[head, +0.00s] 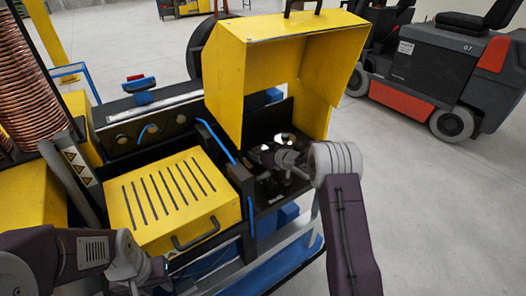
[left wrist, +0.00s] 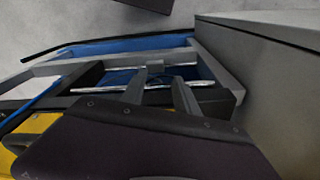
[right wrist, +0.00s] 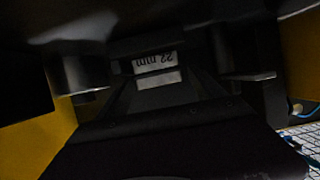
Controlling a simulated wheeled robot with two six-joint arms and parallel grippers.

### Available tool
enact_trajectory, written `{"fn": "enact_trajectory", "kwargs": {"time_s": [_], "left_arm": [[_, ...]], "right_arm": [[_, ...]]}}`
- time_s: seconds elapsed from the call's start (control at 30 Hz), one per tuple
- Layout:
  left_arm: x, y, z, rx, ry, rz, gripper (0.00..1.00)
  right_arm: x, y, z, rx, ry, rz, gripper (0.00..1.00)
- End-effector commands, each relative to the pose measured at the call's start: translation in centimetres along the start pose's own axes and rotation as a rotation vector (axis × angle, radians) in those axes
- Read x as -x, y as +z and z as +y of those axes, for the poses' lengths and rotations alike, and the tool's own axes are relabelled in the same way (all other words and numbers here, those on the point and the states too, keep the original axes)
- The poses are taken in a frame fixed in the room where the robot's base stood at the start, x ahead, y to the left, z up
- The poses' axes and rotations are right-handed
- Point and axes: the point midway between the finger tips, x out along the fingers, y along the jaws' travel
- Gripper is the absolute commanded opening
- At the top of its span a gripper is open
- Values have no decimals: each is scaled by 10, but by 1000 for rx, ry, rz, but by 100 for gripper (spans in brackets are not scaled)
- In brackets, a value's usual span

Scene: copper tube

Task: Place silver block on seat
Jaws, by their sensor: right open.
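My right gripper (head: 285,168) is open under the raised yellow hood, low over the dark bed of the machine. In the right wrist view its fingers (right wrist: 158,88) stand apart. Beyond them is a pale silver block face (right wrist: 160,80), below a plate with an upside-down "22 mm" label (right wrist: 155,63). I cannot tell whether the fingers touch it. Shiny round silver parts (head: 285,138) lie just behind the gripper; I cannot make out the seat for certain. My left gripper (head: 160,276) is at the machine's front left; its fingers (left wrist: 160,90) look apart and empty.
The yellow hood (head: 290,60) stands over the work bed, with walls around my right gripper. A slotted yellow cover (head: 170,200) with a handle is to its left. A copper coil (head: 22,80) stands far left. A forklift (head: 440,75) is behind; the right floor is free.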

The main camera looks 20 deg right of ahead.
Motion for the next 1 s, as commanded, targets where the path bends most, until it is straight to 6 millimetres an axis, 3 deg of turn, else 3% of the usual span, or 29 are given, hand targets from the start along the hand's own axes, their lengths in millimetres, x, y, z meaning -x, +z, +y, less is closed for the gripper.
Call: {"fn": "enact_trajectory", "kwargs": {"time_s": [0.17,0.6,0.77,1.0], "left_arm": [[0,0,0,0,0,0,36],[-2,0,0,0,0,0,36],[-2,0,0,0,0,0,36],[-2,0,0,0,0,0,36]], "right_arm": [[12,-3,1,0,1,0,78],[108,-4,1,1,3,1,78],[121,-3,0,0,1,0,78],[122,-3,0,0,0,0,78]]}}
